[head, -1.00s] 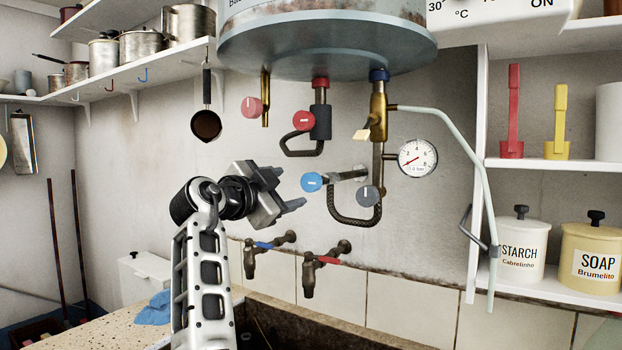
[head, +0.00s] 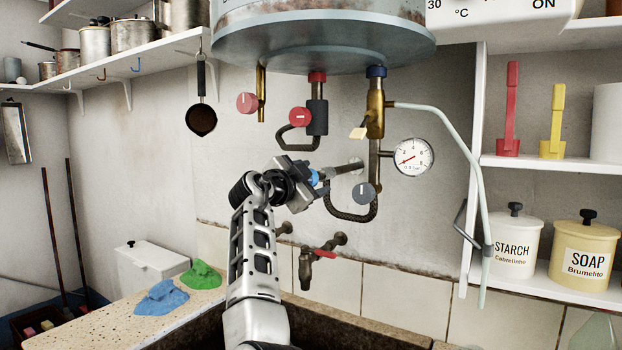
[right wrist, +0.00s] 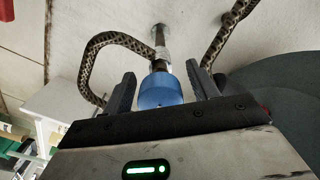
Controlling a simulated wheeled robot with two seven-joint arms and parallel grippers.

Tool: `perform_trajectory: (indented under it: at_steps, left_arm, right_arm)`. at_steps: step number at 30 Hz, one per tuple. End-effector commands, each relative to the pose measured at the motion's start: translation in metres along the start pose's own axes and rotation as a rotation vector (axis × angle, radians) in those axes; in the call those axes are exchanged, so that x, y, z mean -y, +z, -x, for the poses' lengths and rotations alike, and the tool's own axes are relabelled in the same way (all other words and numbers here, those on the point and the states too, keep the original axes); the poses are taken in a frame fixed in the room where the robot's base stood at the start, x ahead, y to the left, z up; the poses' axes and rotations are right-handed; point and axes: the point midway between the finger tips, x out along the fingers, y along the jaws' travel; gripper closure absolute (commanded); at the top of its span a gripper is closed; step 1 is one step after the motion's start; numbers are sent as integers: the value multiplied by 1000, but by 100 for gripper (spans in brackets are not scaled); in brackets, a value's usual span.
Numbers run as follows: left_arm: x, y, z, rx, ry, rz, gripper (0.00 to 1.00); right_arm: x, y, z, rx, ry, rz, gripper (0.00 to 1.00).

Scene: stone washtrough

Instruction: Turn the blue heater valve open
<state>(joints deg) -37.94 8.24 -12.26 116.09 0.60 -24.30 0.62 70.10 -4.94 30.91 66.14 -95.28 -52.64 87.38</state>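The blue heater valve (head: 314,178) is a round blue knob on a metal stem below the boiler. In the head view it is mostly hidden by my right gripper (head: 318,184). In the right wrist view the blue knob (right wrist: 160,91) sits between the two dark fingers of my right gripper (right wrist: 160,72). A narrow gap shows on each side of the knob, so the fingers are open around it and not closed on it. The knob's face marking is hidden. My left gripper is not in view.
A grey knob (head: 363,193) on a braided hose sits close right of the blue valve. A red knob (head: 299,117) and a pink knob (head: 247,103) are above. A pressure gauge (head: 413,157) is to the right. A red-handled tap (head: 306,268) is below.

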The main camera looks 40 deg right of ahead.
Motion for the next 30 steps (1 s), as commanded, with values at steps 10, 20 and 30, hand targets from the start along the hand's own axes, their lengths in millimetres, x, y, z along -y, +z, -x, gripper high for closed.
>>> perform_trajectory:
  at_steps: [10,20,30]
  left_arm:
    - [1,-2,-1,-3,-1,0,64]
    - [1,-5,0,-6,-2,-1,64]
    - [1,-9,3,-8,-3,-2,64]
  right_arm:
    - [0,0,0,0,0,3,85]
    - [-1,0,0,-1,1,113,85]
    - [-1,-1,0,-2,2,405,85]
